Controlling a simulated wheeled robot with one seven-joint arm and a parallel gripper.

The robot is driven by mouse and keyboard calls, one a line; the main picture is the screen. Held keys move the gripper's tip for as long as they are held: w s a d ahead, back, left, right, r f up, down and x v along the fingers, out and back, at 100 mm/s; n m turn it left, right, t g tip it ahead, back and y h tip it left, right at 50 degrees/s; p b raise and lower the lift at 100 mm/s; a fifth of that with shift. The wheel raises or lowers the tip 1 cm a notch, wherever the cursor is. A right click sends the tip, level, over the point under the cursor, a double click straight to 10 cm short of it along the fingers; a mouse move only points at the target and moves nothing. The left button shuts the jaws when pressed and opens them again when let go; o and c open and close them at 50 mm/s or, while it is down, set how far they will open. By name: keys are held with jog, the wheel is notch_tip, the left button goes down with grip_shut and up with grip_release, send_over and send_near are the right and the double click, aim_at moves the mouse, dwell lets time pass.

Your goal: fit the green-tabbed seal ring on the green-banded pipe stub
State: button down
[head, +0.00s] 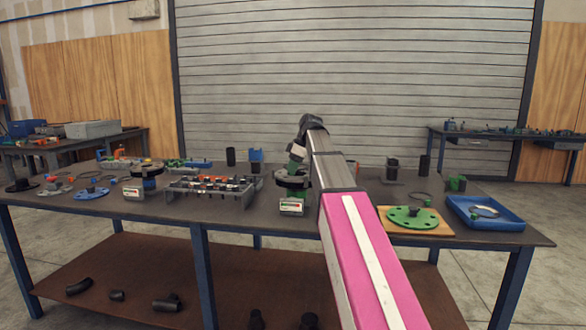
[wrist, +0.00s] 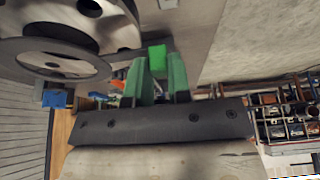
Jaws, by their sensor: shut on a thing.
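My gripper (wrist: 157,80) is shut on the green tab (wrist: 157,58) of the seal ring. The dark, flat ring (wrist: 88,67) reaches left from the tab in the wrist view. A grey flange with round holes (wrist: 122,30) is close behind the ring there; I cannot tell whether the ring touches it or is around the stub. In the head view, my arm reaches the green-coloured pipe stand (head: 291,184) at the middle of the bench, which bears a white label. My arm partly hides this spot and the fingers.
A grey rack of small parts (head: 212,190) stands left of the stand, with another labelled pipe stand (head: 145,184) beyond it. On the right are a green flange plate (head: 412,218) on a wooden board and a blue tray (head: 484,224) with a ring in it.

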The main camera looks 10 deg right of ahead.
jog(key=shift+f, duration=1.3)
dwell(0.4)
jog(key=c, duration=1)
grip_release()
jog(key=a+v, duration=0.1)
jog(key=v, duration=0.5)
jog(key=a+r+v, duration=0.1)
jog(key=v, duration=0.5)
jog(key=w+a+v, duration=0.1)
jog(key=v, duration=0.6)
jog(key=shift+a+r, duration=0.1)
jog(key=shift+r, duration=0.15)
